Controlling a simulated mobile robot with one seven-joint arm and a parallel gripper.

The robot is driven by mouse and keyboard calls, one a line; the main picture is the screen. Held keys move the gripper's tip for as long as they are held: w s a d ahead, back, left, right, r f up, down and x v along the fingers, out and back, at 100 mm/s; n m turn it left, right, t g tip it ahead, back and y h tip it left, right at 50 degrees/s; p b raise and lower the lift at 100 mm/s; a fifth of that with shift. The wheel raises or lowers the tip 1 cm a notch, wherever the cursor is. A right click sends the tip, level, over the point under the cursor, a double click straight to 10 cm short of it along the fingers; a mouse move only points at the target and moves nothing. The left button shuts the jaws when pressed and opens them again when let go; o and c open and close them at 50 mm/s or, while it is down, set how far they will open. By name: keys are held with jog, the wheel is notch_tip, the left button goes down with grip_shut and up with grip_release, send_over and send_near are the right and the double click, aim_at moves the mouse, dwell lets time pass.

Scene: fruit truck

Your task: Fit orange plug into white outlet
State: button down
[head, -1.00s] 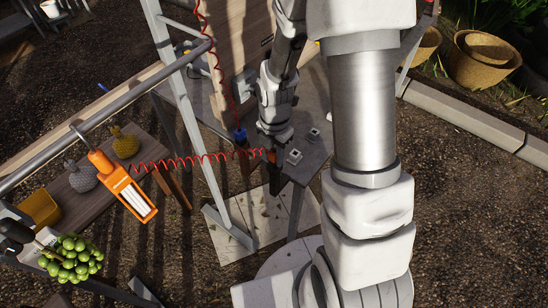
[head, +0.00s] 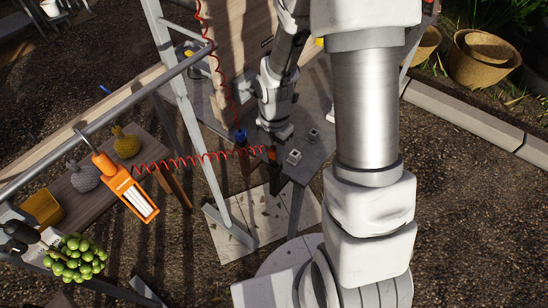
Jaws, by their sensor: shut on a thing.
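The orange plug (head: 271,154) shows as a small orange patch at the end of a red coiled cord (head: 205,159). My gripper (head: 272,160) is shut on it, near the left edge of a grey table; the fingers are small and partly hidden. Two small white outlets stand on the grey tabletop: one (head: 293,157) just right of my gripper, the other (head: 313,135) farther back and right. The plug is apart from both in the picture, left of the nearer one.
An orange lamp-like device (head: 130,190) hangs from a metal rail (head: 95,122) at the left, joined to the red cord. A blue plug (head: 240,136) hangs on another red cord. The grey table (head: 308,172) is mostly bare. Green fruit (head: 75,258) lies lower left.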

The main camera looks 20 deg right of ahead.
aim_at(273, 150)
jog(key=shift+r+p, duration=2.75)
jog(key=shift+r, duration=0.9)
jog(key=shift+a+f+b, duration=0.15)
jog(key=shift+a+b, duration=0.05)
jog(key=shift+b, duration=0.4)
